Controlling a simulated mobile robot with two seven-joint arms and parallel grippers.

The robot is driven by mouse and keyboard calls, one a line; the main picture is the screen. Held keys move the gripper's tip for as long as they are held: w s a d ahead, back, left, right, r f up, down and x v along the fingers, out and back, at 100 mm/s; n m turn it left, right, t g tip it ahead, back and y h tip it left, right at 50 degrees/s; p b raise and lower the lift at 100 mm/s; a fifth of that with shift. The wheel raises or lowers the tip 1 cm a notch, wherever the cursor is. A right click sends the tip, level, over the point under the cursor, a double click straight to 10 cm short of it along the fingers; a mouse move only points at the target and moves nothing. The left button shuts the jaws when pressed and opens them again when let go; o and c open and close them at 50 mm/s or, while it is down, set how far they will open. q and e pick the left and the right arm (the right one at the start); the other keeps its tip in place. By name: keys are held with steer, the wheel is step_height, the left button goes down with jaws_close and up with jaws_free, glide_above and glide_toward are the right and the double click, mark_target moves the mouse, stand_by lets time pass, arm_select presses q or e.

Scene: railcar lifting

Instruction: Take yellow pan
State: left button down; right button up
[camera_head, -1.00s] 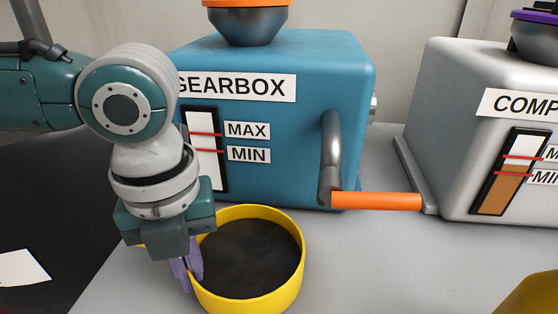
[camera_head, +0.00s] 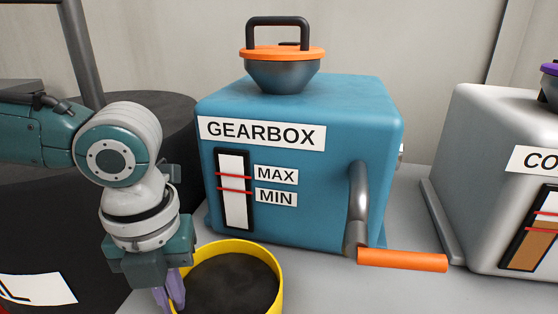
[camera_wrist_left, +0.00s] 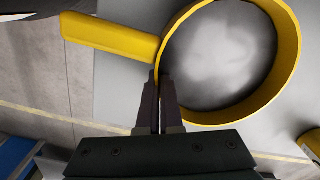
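The yellow pan (camera_head: 279,292) is a round dish with dark contents, at the bottom of the head view in front of the blue gearbox. Its front is cut off by the frame. In the left wrist view the pan (camera_wrist_left: 287,65) shows a short yellow handle (camera_wrist_left: 110,36). My left gripper (camera_head: 170,294) is at the pan's left rim. In the left wrist view its fingers (camera_wrist_left: 158,88) are close together at the rim beside the handle's base, with the thin rim apparently between them. My right gripper is not in view.
The blue gearbox (camera_head: 330,120) stands behind the pan, with a grey crank and orange handle (camera_head: 402,260) to the right. A grey machine (camera_head: 470,170) is at the far right. A black drum (camera_head: 60,220) stands left. Another yellow object (camera_wrist_left: 311,142) shows in the wrist view.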

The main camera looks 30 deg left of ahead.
arm_select(q)
steer(key=shift+s+a, duration=0.15)
steer(key=shift+a, duration=0.2)
steer(key=c, duration=1.6)
jaws_free()
